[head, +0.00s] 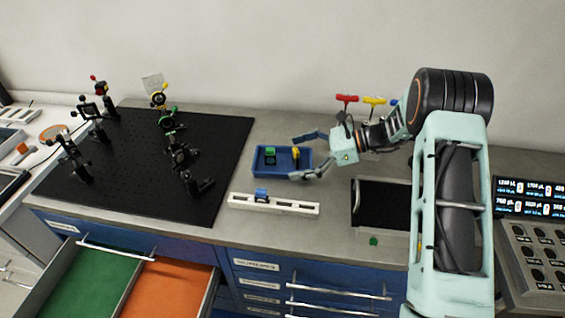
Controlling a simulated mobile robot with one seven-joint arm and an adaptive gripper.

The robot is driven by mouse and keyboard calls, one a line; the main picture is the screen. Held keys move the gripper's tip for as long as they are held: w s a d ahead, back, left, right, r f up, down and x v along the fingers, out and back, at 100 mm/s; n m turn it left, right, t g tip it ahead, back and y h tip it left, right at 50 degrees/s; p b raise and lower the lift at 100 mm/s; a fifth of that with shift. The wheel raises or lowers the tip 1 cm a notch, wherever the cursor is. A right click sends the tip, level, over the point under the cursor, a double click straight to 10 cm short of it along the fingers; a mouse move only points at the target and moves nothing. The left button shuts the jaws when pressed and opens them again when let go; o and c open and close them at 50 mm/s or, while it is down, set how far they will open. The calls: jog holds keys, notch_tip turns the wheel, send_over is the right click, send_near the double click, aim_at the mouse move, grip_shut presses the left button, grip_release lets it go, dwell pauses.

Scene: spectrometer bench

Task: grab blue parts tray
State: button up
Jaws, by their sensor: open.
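The blue parts tray (262,173) sits on the grey bench, just right of the black breadboard. A green part (270,156) and a yellow part (296,152) stand in it. My gripper (306,156) is open and reaches in from the right, its fingers pointing left. One finger shows by the tray's far right corner and the other by its near right side. Whether either finger touches the tray I cannot tell. The gripper covers part of the tray's right end.
A white slotted rail (295,207) with a blue part (261,194) lies in front of the tray. The black breadboard (225,150) carries several optic mounts. Red and yellow-handled tools (347,99) stand behind my arm. A dark tray (384,205) is at right.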

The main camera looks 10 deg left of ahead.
aim_at(281, 165)
jog(key=p+x, duration=0.1)
jog(key=x, duration=0.3)
jog(key=shift+w+a, duration=0.1)
jog(key=shift+w, duration=0.05)
jog(key=shift+c, duration=0.6)
jog(key=c, duration=1.1)
jog(key=shift+r, duration=0.1)
jog(key=shift+c, duration=0.2)
